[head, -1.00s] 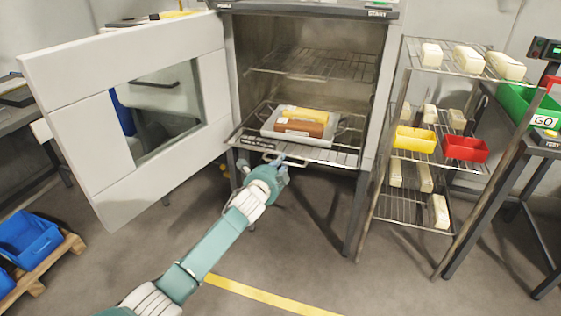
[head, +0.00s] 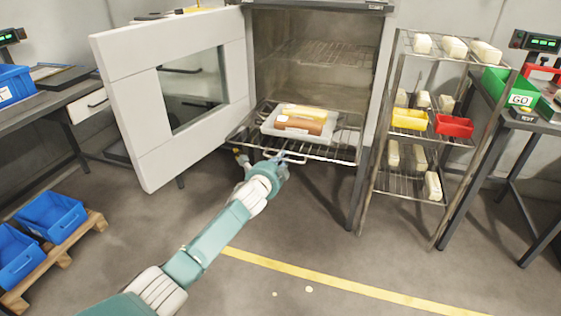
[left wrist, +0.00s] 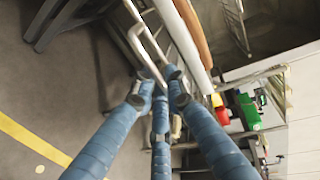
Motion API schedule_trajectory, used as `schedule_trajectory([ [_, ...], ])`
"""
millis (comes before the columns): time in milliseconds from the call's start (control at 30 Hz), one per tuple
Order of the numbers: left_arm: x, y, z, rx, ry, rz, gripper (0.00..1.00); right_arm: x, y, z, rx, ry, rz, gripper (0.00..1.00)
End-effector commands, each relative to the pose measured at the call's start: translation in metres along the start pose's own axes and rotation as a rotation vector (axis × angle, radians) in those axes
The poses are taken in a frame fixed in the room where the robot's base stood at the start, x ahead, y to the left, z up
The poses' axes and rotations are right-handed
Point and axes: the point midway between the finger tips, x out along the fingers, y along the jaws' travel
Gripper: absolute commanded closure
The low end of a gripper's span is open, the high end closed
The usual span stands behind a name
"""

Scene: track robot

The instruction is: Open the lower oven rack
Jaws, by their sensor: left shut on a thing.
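The lower oven rack (head: 338,154) is a wire shelf sticking out of the front of the open oven (head: 335,50). A white tray (head: 269,131) with a yellow and a brown block lies on it. My left gripper (head: 283,160) is at the rack's front edge, shut on its metal handle (left wrist: 147,45). The gripper hides part of the handle in the head view. My right gripper is not in view.
The oven door (head: 130,105) stands open on the left. A wire shelf unit (head: 384,185) with white blocks and yellow and red bins stands close on the right. Blue bins (head: 52,215) sit on a pallet at lower left. The floor in front is free.

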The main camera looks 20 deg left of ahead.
Motion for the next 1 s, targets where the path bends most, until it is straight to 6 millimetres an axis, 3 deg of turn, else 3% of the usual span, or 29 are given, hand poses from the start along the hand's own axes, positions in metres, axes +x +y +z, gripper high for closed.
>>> schedule_trajectory([
  [267, 0.000, -0.002, 0.001, 0.000, 0.000, -0.003, 1.00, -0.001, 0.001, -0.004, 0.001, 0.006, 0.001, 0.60],
  [300, 0.000, -0.002, 0.001, 0.000, 0.000, -0.003, 0.80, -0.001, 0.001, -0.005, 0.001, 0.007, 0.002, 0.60],
  [367, 0.000, -0.002, 0.001, 0.000, 0.000, -0.002, 0.69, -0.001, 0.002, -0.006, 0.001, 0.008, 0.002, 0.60],
  [767, -0.004, -0.001, 0.000, 0.001, 0.000, -0.001, 0.69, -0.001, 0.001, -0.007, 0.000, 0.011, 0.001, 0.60],
  [1000, -0.032, 0.000, 0.000, 0.002, 0.002, -0.001, 0.69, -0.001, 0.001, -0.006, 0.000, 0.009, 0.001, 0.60],
])
